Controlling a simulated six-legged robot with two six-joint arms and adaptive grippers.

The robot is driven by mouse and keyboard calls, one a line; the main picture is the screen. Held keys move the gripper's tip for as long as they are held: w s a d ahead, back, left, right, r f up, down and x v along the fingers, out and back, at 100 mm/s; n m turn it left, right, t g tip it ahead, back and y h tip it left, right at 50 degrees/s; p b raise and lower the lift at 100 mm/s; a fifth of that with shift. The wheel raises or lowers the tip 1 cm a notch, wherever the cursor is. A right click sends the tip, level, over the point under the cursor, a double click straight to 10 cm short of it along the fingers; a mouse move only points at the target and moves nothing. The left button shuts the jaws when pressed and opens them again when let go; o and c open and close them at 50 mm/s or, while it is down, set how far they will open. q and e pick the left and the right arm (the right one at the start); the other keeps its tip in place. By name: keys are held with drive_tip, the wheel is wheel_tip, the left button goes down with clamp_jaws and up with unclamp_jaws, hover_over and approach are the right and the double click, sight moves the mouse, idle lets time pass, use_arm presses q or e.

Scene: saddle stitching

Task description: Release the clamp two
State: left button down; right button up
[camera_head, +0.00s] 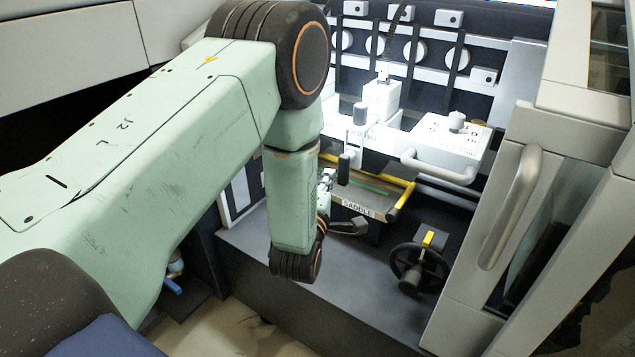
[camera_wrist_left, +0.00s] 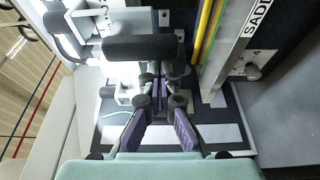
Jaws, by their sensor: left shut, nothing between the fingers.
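My left gripper (camera_head: 326,178) is partly hidden behind my left arm, beside the saddle unit. In the left wrist view the gripper (camera_wrist_left: 158,88) is shut and empty, with its purple-padded fingers meeting at the tips. A thick black cylindrical handle (camera_wrist_left: 140,47) lies across just beyond the fingertips; whether they touch it is unclear. In the head view, one upright black-handled clamp (camera_head: 344,166) stands close to the gripper and another (camera_head: 360,113) stands farther back. No number is readable on either, so I cannot tell which is clamp two.
The plate marked SADDLE (camera_head: 357,208) and a yellow rail (camera_head: 400,201) lie right of the gripper. A black handwheel (camera_head: 418,268) stands at the lower right. A white box with a grey handle (camera_head: 440,165) is behind. An open door with a handle (camera_head: 510,205) bounds the right.

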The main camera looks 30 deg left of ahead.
use_arm(q)
drive_tip(key=shift+d, duration=0.25)
drive_tip(key=shift+w+f, duration=0.1)
use_arm(e)
drive_tip(key=shift+s, duration=0.1)
idle(0.3)
use_arm(q)
drive_tip(key=shift+d+n, duration=0.1)
drive_tip(key=shift+n, duration=0.2)
use_arm(e)
drive_tip(key=shift+s+r, duration=0.1)
drive_tip(key=shift+s, duration=0.4)
drive_tip(key=shift+s, duration=0.15)
